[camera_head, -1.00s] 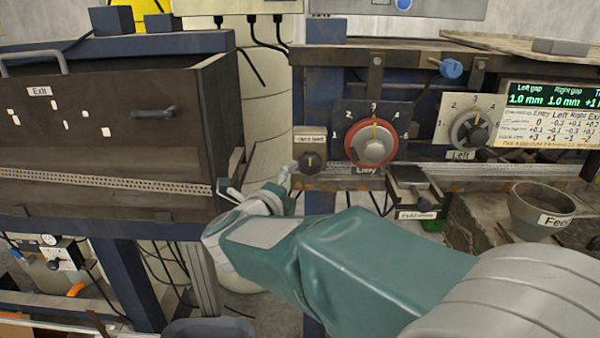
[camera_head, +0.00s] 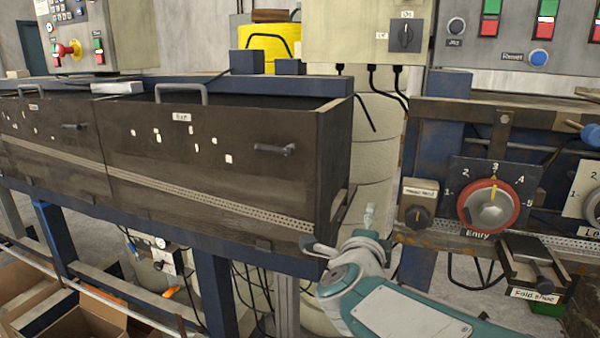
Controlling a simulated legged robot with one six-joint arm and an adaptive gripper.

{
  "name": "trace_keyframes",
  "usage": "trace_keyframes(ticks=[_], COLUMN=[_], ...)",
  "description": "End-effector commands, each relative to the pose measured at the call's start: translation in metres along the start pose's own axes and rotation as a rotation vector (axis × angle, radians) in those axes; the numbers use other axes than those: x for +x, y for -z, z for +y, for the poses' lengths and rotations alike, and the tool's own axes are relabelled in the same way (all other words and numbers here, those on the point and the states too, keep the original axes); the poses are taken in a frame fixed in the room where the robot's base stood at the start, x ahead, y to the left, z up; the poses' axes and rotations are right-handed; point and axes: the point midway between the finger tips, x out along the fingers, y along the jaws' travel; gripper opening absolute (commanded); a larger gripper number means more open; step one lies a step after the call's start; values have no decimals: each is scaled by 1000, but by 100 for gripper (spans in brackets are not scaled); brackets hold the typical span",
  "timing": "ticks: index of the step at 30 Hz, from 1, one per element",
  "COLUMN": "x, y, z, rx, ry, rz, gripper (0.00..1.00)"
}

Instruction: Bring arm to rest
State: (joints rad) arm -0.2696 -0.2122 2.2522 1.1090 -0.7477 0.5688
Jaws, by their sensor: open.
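My gripper (camera_head: 340,248) is in the lower middle of the head view, in front of the gap between the dark oven box and the machine with the dials. Its grey fingers are apart and nothing shows between them. My teal arm runs from it to the bottom right edge. The red Entry dial (camera_head: 491,206) is to the right of the gripper, and the small black knob on its tan box (camera_head: 418,216) is closer on that side. The gripper appears clear of both.
The dark oven box (camera_head: 222,165) with handles stands to the left. A small tray labelled Fold shoe (camera_head: 535,262) juts out at right. Cardboard boxes (camera_head: 75,310) lie on the floor at lower left. Control panels with buttons (camera_head: 520,45) line the back.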

Motion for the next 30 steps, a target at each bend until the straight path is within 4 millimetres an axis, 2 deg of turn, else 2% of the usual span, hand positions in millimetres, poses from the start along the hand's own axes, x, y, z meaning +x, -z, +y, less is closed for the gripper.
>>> trace_keyframes(ticks=[5,9,13,17,24,27,30], x=[-26,-56,-89,-123,-182,-197,-204], y=[-18,-26,-21,-4,55,74,84], z=[-2,13,38,70,127,140,145], rx=[-267,-512,-758,-1010,-1418,-1511,-1552], ry=[-9,-35,-82,-157,-371,-445,-484], rz=[-283,-483,-649,-796,-1009,-1059,-1082], gripper=[100,100,100,100,100,100,100])
